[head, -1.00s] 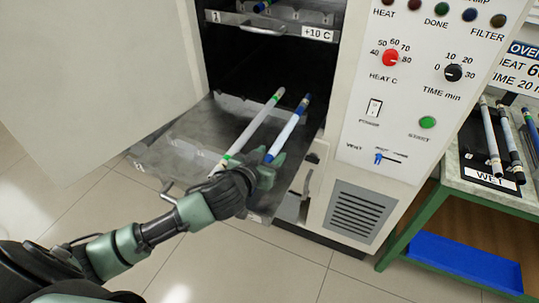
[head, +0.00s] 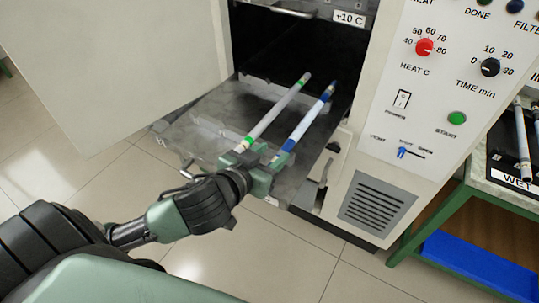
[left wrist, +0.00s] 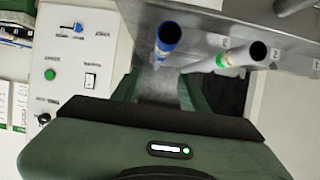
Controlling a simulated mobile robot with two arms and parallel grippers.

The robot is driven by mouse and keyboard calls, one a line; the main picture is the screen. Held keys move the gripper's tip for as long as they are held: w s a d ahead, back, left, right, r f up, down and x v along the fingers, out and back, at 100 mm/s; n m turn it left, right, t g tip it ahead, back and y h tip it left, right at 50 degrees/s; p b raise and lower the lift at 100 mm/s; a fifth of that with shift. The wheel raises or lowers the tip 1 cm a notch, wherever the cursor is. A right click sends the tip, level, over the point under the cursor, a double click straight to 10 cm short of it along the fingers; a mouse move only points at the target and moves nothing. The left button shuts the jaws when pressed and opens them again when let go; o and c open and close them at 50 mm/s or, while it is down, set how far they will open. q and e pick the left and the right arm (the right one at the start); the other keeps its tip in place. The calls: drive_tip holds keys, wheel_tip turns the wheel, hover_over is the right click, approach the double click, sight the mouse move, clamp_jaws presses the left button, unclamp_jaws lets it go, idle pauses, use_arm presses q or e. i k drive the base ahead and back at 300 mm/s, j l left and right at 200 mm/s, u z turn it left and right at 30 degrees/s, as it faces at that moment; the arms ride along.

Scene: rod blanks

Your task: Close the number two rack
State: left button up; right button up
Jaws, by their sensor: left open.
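The lower rack (head: 215,115), a grey metal tray, is pulled out of the oven; its number cannot be read. Two rods lie on it, a white one with a green band (head: 272,112) and a white one with blue ends (head: 308,123). Its handle (head: 185,172) is on the front edge, left of my left gripper (head: 258,165). That gripper is open at the rack's front, by the near rod ends; contact cannot be told. The left wrist view shows the rack front (left wrist: 205,20) and rod ends close beyond the open fingers (left wrist: 160,88). My right gripper is out of view.
The oven door (head: 110,60) stands open at left. An upper rack (head: 285,10) sits inside the oven. The control panel (head: 440,100) is right of the opening. A green-framed bench (head: 460,195) with rods and a blue bin (head: 480,262) stands at right.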

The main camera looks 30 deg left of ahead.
sight(217, 126)
drive_tip(key=u, duration=1.4)
drive_tip(key=k+l+z, duration=0.2)
drive_tip(key=l, duration=0.15)
drive_tip(key=i+j, duration=0.05)
